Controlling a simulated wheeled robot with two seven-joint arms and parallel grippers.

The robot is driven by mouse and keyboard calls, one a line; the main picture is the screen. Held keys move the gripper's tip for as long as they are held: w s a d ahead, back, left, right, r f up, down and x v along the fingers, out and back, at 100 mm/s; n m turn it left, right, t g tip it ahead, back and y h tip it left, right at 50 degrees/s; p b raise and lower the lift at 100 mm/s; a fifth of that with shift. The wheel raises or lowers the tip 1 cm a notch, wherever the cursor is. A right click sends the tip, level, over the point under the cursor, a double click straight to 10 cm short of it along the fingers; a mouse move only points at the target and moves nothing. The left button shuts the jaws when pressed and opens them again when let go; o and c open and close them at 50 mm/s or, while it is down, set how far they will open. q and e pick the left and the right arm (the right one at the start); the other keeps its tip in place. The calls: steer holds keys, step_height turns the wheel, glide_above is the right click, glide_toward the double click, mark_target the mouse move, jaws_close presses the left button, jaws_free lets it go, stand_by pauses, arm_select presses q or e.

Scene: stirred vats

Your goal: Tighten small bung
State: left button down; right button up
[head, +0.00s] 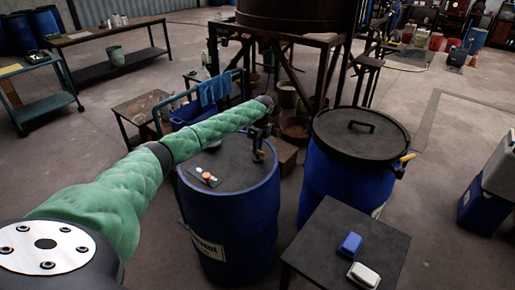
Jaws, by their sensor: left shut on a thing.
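A blue closed-top drum (226,228) with a dark lid stands in the middle. My left arm, in a green sleeve, reaches in from the left over it. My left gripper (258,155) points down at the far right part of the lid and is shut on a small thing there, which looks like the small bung. The jaws mostly hide it, and I cannot tell how deep it sits. Small red and white round pieces (207,175) lie on the lid's left part. My right gripper is not in view.
A second blue drum (345,185) with a handled lid stands to the right, close by. A dark table (330,235) in front holds a blue block (349,244) and a white one (364,275). A large tank on a frame (285,38) stands behind. Open floor lies at right.

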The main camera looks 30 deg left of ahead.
arm_select(q)
steer(key=shift+a+r, duration=0.1)
steer(key=shift+r, duration=0.05)
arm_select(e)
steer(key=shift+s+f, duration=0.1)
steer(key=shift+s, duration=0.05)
arm_select(q)
steer(key=c, duration=1.3)
jaws_free()
steer(key=shift+w, duration=0.1)
steer(key=shift+w+r+b, duration=0.1)
steer(key=shift+r+b, duration=0.2)
steer(key=shift+r, duration=0.15)
step_height(320, 180, up, 7)
steer(key=w+b, duration=0.1)
steer(key=b, duration=0.1)
steer(key=shift+f, duration=0.2)
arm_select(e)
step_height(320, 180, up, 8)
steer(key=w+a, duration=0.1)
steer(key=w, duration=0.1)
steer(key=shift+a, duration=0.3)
arm_select(q)
steer(key=shift+w, duration=0.1)
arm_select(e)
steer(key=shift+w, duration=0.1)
arm_select(q)
steer(key=shift+f, duration=0.1)
